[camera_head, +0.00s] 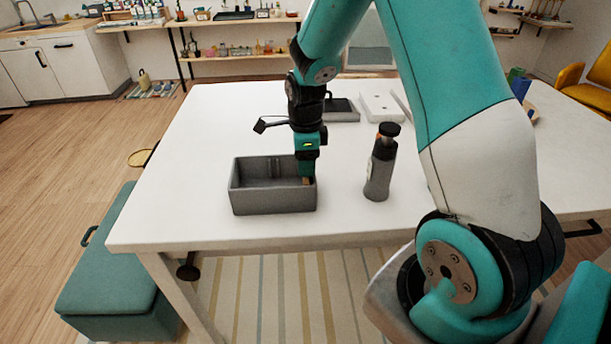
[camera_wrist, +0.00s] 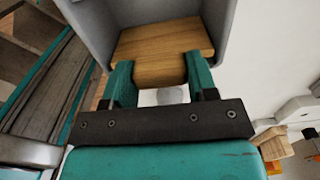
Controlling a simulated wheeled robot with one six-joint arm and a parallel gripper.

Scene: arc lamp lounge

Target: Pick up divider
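A wooden piece (camera_wrist: 165,38), which looks like the divider, shows in the wrist view between the grey walls of a bin. In the head view only a small bit of wood (camera_head: 307,181) shows at my fingertips. My gripper (camera_head: 306,176) points down at the right end of the grey bin (camera_head: 272,201), which stands on the white table. In the wrist view my teal fingers (camera_wrist: 161,75) are apart, with the wood between and behind them. I cannot tell whether they press on it. The bin's right inside is partly hidden by my gripper.
A grey bottle with a black cap (camera_head: 379,170) stands on the table (camera_head: 190,150) right of the bin. A dark tray (camera_head: 341,112) and a white slotted block (camera_head: 382,107) lie behind. A teal bench (camera_head: 110,262) stands left. The table's left side is clear.

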